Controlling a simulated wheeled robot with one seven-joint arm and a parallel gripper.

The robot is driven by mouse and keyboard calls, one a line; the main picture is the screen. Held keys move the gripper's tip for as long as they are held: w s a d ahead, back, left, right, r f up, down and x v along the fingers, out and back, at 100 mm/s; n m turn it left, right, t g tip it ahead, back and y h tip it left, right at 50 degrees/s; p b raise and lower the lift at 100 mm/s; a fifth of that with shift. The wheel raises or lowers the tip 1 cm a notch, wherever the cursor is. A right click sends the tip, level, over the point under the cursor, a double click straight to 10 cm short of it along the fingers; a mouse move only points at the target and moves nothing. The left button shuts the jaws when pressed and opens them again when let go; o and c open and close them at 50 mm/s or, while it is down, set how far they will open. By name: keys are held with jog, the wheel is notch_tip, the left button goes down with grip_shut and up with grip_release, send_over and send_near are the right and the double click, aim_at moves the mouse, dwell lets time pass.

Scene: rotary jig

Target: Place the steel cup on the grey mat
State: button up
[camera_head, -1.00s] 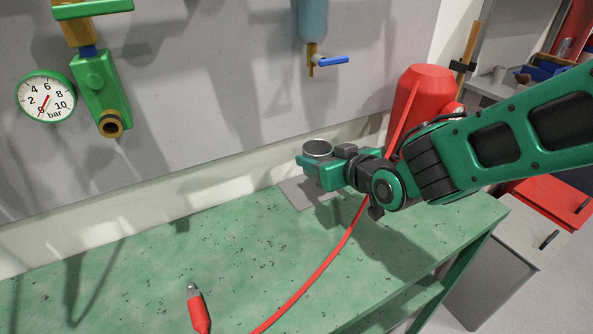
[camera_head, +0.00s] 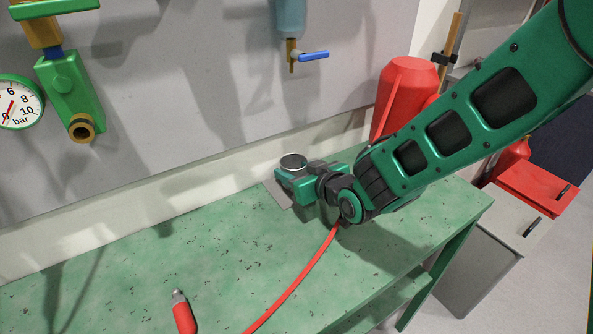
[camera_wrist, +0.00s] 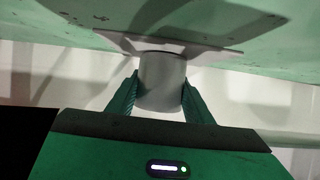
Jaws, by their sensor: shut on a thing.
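The steel cup (camera_head: 293,161) is upright between the fingers of my gripper (camera_head: 295,175), which is shut on it. The grey mat (camera_head: 277,192) lies on the green bench near the wall, mostly hidden behind my gripper and the cup. In the wrist view the cup (camera_wrist: 162,82) sits between both fingertips (camera_wrist: 160,95). One end of it is at the grey mat (camera_wrist: 205,52), within its outline. I cannot tell whether the cup touches the mat or hangs just above it.
A red hose (camera_head: 300,279) runs across the green bench (camera_head: 120,290), passing by my wrist. A large red container (camera_head: 401,95) stands behind my arm. The left part of the bench is mostly clear.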

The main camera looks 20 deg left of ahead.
jog(key=shift+f, duration=0.15)
jog(key=o, duration=1.1)
jog(key=shift+s+d+r, duration=0.1)
jog(key=shift+r, duration=0.1)
jog(key=v, duration=1.1)
jog(key=shift+s+d+r, duration=0.15)
jog(key=shift+d+r, duration=0.05)
jog(key=shift+d, duration=0.15)
